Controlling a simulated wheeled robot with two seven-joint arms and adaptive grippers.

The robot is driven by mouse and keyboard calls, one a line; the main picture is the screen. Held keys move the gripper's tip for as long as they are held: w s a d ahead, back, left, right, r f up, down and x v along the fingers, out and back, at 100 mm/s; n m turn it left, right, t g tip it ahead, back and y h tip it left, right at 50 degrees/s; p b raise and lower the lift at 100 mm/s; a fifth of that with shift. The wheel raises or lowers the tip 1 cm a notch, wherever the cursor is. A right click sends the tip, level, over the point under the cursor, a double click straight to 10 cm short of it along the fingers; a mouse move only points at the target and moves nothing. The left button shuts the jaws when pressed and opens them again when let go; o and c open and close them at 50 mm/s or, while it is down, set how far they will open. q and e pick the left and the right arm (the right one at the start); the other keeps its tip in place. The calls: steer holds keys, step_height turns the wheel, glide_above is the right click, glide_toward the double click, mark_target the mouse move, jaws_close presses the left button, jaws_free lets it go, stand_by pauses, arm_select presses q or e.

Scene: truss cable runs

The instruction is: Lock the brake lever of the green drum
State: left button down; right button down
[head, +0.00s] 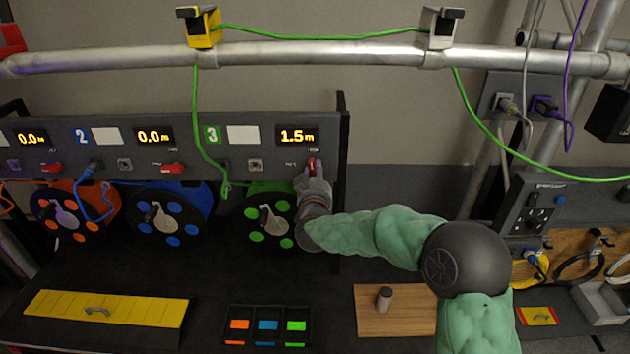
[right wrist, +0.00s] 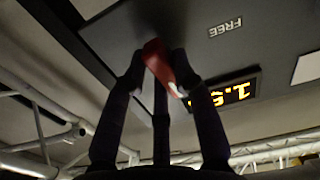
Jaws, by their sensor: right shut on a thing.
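The green drum (head: 270,222) hangs under the panel section marked 3 (head: 213,134), whose display (head: 297,136) reads 1.5 m. Its red brake lever (head: 313,166) is on the panel below that display and stands roughly upright. My right gripper (head: 313,182) is at the lever, in front of the drum's right edge. In the right wrist view the red lever (right wrist: 160,66) is between the fingers of my right gripper (right wrist: 158,72), which is shut on it. The word FREE (right wrist: 226,28) shows upside down on the panel nearby. My left gripper is not in view.
The red levers of the orange drum (head: 48,167) and blue drum (head: 168,168) lie sideways. A green cable (head: 320,37) runs over clamps on the truss tube (head: 320,54). A yellow tray (head: 107,308) and a wooden board (head: 395,320) lie on the bench below.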

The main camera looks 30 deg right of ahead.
steer(key=shift+f+m+b, duration=0.15)
steer(key=shift+m+b, duration=0.35)
steer(key=shift+m, duration=0.2)
steer(key=c, duration=1)
jaws_free()
steer(key=shift+s, duration=0.1)
steer(key=v, duration=1.1)
steer(key=shift+s+a, duration=0.3)
steer(key=shift+a, duration=0.05)
steer(key=shift+f, duration=0.1)
